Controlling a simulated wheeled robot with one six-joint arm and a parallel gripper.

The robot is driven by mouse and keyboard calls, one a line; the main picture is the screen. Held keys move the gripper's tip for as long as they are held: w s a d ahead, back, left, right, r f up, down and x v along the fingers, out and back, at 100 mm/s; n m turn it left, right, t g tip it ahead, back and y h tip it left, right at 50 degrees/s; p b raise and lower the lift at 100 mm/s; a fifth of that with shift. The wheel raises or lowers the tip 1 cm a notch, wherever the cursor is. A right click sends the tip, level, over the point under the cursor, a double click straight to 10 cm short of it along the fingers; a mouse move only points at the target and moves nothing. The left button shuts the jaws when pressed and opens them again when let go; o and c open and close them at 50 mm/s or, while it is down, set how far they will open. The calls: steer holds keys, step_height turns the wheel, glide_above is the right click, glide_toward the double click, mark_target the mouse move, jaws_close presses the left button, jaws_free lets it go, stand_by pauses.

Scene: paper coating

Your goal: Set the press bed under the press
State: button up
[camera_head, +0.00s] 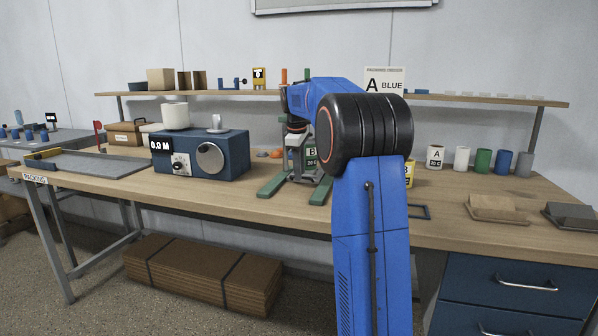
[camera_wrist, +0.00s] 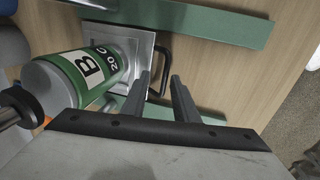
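The press bed is a grey square metal plate with a black loop handle (camera_wrist: 164,62) on its side. In the wrist view, a green cylinder with a white label "B 20 C" (camera_wrist: 85,75) stands on it. The cylinder also shows in the head view (camera_head: 311,154), partly behind my arm. My gripper (camera_wrist: 160,76) has its two fingers apart, with the handle bar appearing between their tips; contact cannot be told. The press's green feet (camera_head: 275,184) lie on the bench, one on each side of the bed. The press's upper part is mostly hidden by my arm.
A blue machine with a dial (camera_head: 210,154) stands left of the press. A grey tray (camera_head: 90,163) lies further left. Several coloured cylinders (camera_head: 483,161) stand at the right rear. A shelf (camera_head: 480,98) runs behind.

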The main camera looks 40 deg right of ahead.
step_height(320, 180, up, 17)
steer(key=s+a, duration=0.2)
steer(key=shift+a, duration=0.3)
stand_by(0.4)
stand_by(0.4)
steer(key=s+a+f+m+t, duration=0.15)
steer(key=s+a+f, duration=0.25)
steer(key=s+a, duration=0.5)
steer(key=s+a+f+m, duration=0.2)
steer(key=s+a+f, duration=0.2)
steer(key=s+a, duration=0.4)
steer(key=s+a+f+m+t+y, duration=0.1)
steer(key=s+a+f, duration=0.4)
steer(key=s+f, duration=0.6)
steer(key=s+a+f+m+t, duration=0.1)
steer(key=s+a+f+m, duration=0.2)
steer(key=s+f, duration=0.9)
steer(key=shift+a+f+y, duration=0.4)
steer(key=shift+a+f, duration=0.35)
steer(key=shift+a, duration=0.45)
